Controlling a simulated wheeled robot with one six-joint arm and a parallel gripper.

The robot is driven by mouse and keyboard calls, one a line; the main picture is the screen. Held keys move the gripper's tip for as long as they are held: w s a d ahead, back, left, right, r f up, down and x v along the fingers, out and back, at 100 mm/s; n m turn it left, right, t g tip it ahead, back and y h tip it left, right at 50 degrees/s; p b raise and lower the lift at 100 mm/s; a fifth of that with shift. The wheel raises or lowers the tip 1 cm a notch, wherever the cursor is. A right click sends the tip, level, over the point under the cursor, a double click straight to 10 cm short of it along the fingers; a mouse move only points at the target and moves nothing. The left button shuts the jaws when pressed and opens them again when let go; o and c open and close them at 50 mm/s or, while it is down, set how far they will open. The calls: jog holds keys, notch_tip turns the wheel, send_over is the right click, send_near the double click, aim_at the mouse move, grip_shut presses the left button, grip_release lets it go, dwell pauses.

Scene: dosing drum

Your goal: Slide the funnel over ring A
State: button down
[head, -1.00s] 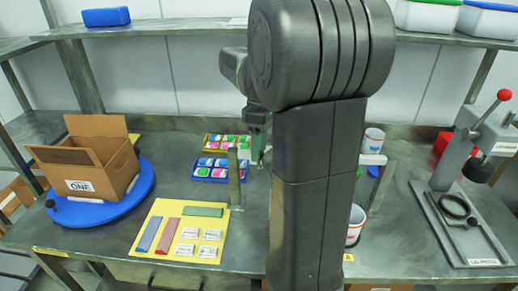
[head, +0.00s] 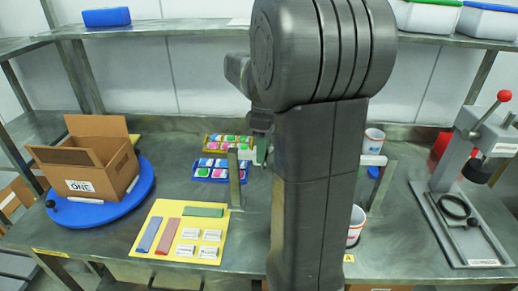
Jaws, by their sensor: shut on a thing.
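My gripper (head: 261,155) is small in the head view, just left of my thick dark arm column, which covers much of the bench middle. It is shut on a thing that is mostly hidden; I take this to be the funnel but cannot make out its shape. No ring A can be picked out; it may be behind my arm. A small yellow label (head: 348,258) marked A sits at the bench's front edge, right of my arm.
A metal post (head: 235,178) stands left of my gripper, by blue (head: 218,171) and yellow trays of coloured pieces. A yellow mat (head: 158,222) and a box (head: 92,168) on a blue turntable lie left. White cups (head: 373,141) and a lever press (head: 465,195) stand right.

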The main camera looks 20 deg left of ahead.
jog(key=w+d+p, duration=0.2)
jog(key=w+d, duration=0.2)
jog(key=d, duration=1.2)
jog(key=shift+w+d, duration=0.2)
jog(key=shift+d, duration=0.2)
jog(key=shift+r, duration=0.1)
jog(key=c, duration=1.1)
grip_release()
jog(key=shift+d, duration=0.2)
jog(key=shift+a, duration=0.1)
notch_tip(320, 180, up, 14)
jog(key=w, duration=0.2)
jog(key=shift+w+f+p, duration=0.25)
jog(key=shift+w+p, duration=0.05)
jog(key=shift+w, duration=0.05)
jog(key=shift+a, duration=0.1)
